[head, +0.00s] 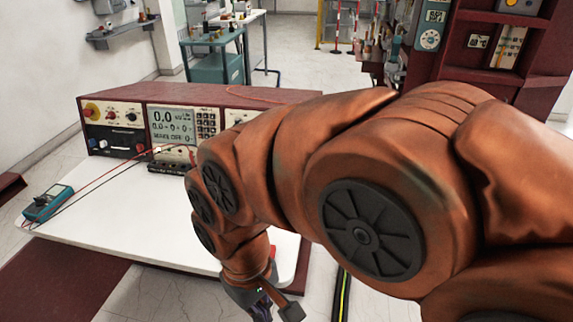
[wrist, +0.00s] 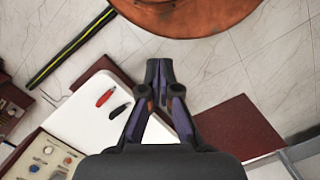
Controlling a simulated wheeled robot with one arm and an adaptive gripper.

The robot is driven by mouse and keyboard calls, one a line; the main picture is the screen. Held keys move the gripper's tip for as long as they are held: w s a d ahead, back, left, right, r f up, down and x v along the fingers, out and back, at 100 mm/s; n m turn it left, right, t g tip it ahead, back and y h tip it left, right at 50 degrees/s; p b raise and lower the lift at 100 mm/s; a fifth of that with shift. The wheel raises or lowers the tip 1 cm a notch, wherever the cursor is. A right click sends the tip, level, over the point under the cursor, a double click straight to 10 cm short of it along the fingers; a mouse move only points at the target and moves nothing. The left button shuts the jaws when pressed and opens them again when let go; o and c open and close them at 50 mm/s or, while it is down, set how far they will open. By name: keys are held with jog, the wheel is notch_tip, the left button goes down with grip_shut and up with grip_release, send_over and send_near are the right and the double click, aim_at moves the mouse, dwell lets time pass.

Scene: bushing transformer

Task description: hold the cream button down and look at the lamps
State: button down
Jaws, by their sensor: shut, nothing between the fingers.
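The red-cased test console (head: 240,95) stands at the back of the white tabletop (head: 130,215). Its front has a display (head: 172,122), a keypad and panels with coloured knobs or lamps (head: 112,117) too small to tell apart. I cannot single out the cream button; my arm hides the console's right part. In the wrist view, a corner of a cream panel (wrist: 50,152) with several round controls shows at lower left. My gripper (wrist: 160,82) is shut and empty, apart from the panel. In the head view it is low at the bottom edge, partly cut off.
A teal meter (head: 47,203) with red and black leads lies on the tabletop's left. A red and a black piece (wrist: 112,103) lie on the white surface in the wrist view. A teal cart (head: 215,55) and dark red shelving (head: 490,50) stand behind.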

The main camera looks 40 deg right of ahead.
jog(key=w+d+f+n+t+h+b, duration=0.1)
jog(key=w+d+f+t+b, duration=0.4)
jog(key=w+d, duration=0.6)
jog(key=w+d+f+n+t+h+b, duration=0.1)
jog(key=w+d+f+t+b, duration=0.4)
jog(key=w+d, duration=0.7)
jog(key=w+d+f+n+t+h+b, duration=0.1)
jog(key=w+d+f+n+t+b, duration=0.2)
jog(key=w+d+b, duration=0.6)
jog(key=shift+w+d+f+t, duration=0.45)
jog(key=shift+w+d, duration=0.1)
jog(key=shift+d, duration=0.55)
jog(key=shift+w+d+f+t, duration=0.35)
jog(key=shift+w+d+t, duration=0.2)
jog(key=shift+d, duration=0.6)
jog(key=shift+w+d+f+t, duration=0.4)
jog(key=shift+w+d, duration=0.2)
jog(key=shift+d, duration=0.5)
jog(key=shift+s+d+f+n+t, duration=0.1)
jog(key=shift+d+f+n+t, duration=0.1)
jog(key=shift+d+n+t, duration=0.15)
jog(key=shift+s+n+t+y+b, duration=0.15)
jog(key=shift+n+t+y+b, duration=0.1)
jog(key=shift+y+b, duration=0.15)
jog(key=shift+d, duration=0.1)
